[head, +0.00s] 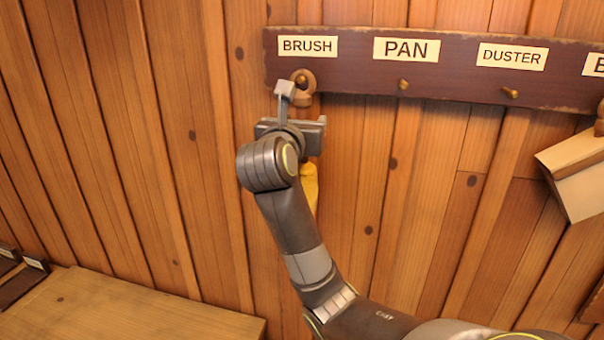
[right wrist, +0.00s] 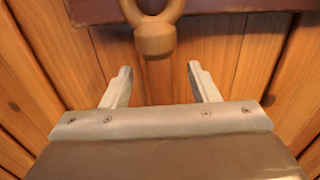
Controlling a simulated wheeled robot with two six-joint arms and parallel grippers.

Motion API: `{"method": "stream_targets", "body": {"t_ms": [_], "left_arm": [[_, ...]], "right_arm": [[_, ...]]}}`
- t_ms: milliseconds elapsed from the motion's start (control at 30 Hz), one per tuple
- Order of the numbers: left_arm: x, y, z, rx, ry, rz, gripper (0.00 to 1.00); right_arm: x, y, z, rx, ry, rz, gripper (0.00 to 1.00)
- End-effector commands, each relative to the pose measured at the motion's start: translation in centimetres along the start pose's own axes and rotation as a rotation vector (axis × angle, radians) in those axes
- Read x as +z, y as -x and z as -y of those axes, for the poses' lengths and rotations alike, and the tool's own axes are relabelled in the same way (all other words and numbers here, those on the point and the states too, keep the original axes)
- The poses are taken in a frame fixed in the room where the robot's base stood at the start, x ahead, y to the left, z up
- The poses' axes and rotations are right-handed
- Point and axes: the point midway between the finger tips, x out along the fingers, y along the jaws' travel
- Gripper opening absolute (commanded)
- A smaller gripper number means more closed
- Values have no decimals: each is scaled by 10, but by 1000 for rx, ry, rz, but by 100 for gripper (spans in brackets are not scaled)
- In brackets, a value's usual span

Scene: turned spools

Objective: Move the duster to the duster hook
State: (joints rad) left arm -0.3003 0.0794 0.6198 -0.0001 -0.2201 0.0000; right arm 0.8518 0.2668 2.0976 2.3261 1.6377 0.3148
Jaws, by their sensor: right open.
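The object on the hook under the BRUSH label has a wooden ring (head: 304,80) and a yellow lower part (head: 309,185), mostly hidden behind my right arm; it looks like the duster. My right gripper (head: 285,90) is in front of it, just below the hook. In the right wrist view the open fingers (right wrist: 160,75) stand on either side below the wooden ring and knob (right wrist: 155,38), with nothing clearly gripped. The DUSTER label (head: 512,56) sits above a bare duster hook (head: 510,93). My left gripper is not in view.
The dark rack board (head: 440,82) runs along the plank wall. The PAN hook (head: 404,84) is bare. A pale wooden item (head: 578,165) hangs at the right edge, under a cut-off label. A wooden surface (head: 130,310) lies at lower left.

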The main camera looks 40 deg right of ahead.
Motion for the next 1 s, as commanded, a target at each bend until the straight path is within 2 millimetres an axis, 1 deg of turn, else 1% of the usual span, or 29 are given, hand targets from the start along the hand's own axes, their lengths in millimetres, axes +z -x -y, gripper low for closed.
{"method": "stream_targets", "body": {"t_ms": [33,67,400,633,1000], "left_arm": [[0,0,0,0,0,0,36],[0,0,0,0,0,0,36],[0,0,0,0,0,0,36],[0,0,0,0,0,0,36],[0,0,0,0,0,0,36]], "right_arm": [[0,0,0,0,0,0,55],[0,0,0,0,0,0,51],[0,0,0,0,1,0,6],[2,0,0,0,0,1,5],[13,0,0,0,1,1,5]]}}
